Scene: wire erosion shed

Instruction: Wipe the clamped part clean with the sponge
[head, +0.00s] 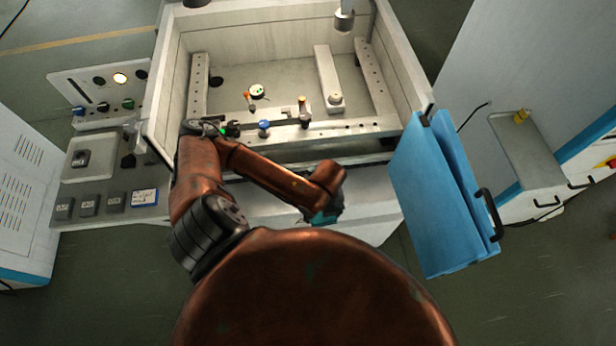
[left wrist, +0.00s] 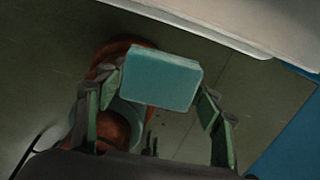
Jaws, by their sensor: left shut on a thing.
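The sponge (left wrist: 162,80) is a teal block between the green-padded fingers of my left gripper (left wrist: 158,98) in the left wrist view. In the head view my left gripper (head: 326,206) is in front of the tank's front wall, low and right of centre, with a teal patch showing at its end. It is apart from the clamped part. The clamped part (head: 286,115) appears to be a small grey piece on the front rail inside the tank, among the clamp knobs; its exact outline is hard to tell. My right gripper is not in view.
The pale tank (head: 290,14) has high walls around the work area. A blue door (head: 435,200) stands open at its right. A blue-topped knob (head: 264,127) and an orange-topped knob (head: 302,103) rise by the rail. A nozzle (head: 344,18) hangs above. A control panel (head: 104,92) is at left.

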